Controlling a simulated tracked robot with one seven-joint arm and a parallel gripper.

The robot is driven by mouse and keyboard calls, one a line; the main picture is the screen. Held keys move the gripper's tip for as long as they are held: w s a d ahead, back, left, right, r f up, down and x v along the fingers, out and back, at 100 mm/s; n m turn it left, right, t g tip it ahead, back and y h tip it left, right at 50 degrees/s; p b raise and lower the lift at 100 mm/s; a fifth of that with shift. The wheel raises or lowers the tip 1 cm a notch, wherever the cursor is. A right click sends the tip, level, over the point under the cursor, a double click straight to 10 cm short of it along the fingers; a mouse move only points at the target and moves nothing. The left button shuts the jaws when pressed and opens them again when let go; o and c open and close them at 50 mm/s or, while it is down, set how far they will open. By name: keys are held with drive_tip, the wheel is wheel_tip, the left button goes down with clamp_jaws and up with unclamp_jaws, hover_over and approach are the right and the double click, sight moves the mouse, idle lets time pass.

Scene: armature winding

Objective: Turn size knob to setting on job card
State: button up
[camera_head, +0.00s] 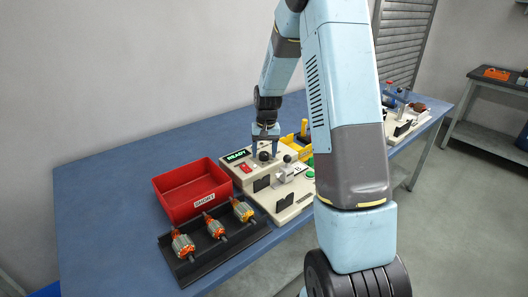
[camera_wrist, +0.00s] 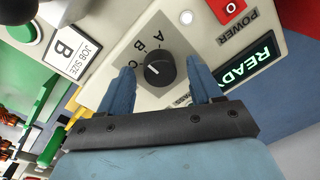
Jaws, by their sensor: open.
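The black size knob (camera_wrist: 159,69) sits on a grey plate of the cream machine panel in the wrist view. Its white pointer mark faces left in that picture. The job card (camera_wrist: 75,47) reads "JOB SIZE B". In the head view my gripper (camera_head: 268,150) is over the panel at the knob (camera_head: 263,156).
A lit "READY" display (camera_wrist: 247,62) and red power switch (camera_wrist: 228,8) are close to the knob. In the head view, a red bin (camera_head: 170,193) and a black tray (camera_head: 215,257) with three armatures stand left of the machine. Blue table at far left is clear.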

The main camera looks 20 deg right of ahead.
sight(266, 153)
drive_tip(key=shift+r, duration=0.1)
wheel_tip(266, 153, up, 14)
drive_tip(key=shift+d+f, duration=0.25)
drive_tip(key=shift+d, duration=0.1)
drive_tip(key=shift+s, duration=0.1)
idle(0.5)
drive_tip(key=s+a+r+n+t, duration=0.15)
drive_tip(key=s+a+r, duration=0.25)
drive_tip(key=s+r, duration=0.95)
drive_tip(key=s+a+n+t, duration=0.1)
drive_tip(key=s+t, duration=0.3)
drive_tip(key=s, duration=1.5)
drive_tip(key=shift+s+a+h, duration=0.3)
drive_tip(key=shift+s+a, duration=0.1)
